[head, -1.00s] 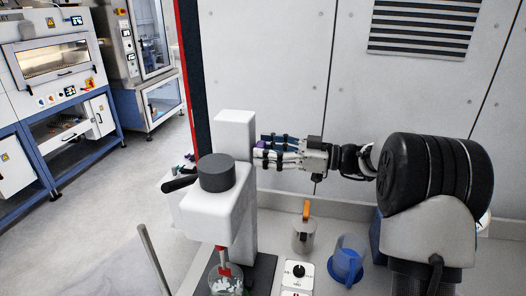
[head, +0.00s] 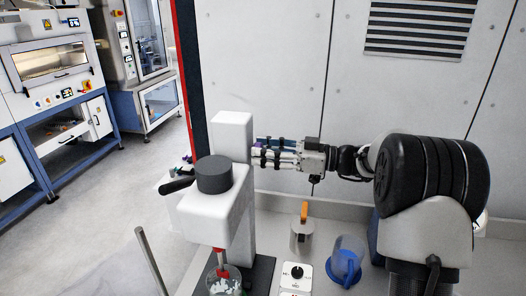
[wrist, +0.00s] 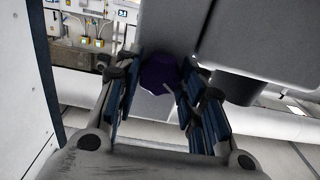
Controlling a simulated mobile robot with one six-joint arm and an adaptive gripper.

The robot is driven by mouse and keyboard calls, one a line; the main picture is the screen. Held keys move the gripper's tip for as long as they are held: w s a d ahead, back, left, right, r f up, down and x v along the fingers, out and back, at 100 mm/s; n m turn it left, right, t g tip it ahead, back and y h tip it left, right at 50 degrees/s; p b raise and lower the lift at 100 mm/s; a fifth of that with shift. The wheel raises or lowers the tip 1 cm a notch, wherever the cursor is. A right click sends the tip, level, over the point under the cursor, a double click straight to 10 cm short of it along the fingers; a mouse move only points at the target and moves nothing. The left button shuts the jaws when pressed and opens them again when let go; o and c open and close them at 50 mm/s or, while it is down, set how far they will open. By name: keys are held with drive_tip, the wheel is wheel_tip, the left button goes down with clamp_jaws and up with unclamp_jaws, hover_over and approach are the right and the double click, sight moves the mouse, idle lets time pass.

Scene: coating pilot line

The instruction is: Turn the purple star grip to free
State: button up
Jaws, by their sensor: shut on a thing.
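The purple star grip (wrist: 158,73) sits on the side of the white stand column (head: 232,135), between my fingers in the wrist view. A short light mark shows on its face. My gripper (wrist: 152,100) is shut on it, with the blue finger pads on either side. In the head view my gripper (head: 262,150) reaches in from the right against the column, and the grip is mostly hidden behind the fingers. The white stirrer head (head: 212,212) with a dark round cap (head: 214,175) is mounted on the column.
A beaker with white pieces (head: 226,283) stands under the stirrer head. A steel pot with an orange handle (head: 301,233), a blue jug (head: 344,262) and a dial box (head: 297,272) stand on the bench to the right. A wall is close behind.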

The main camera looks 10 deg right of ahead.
drive_tip(key=shift+f+b, duration=0.15)
drive_tip(key=shift+b, duration=0.8)
drive_tip(key=n+b, duration=0.6)
drive_tip(key=b, duration=0.8)
drive_tip(key=shift+b, duration=0.4)
drive_tip(key=n+b, duration=0.1)
drive_tip(key=n, duration=0.3)
drive_tip(key=o, duration=1.3)
drive_tip(key=v, duration=0.6)
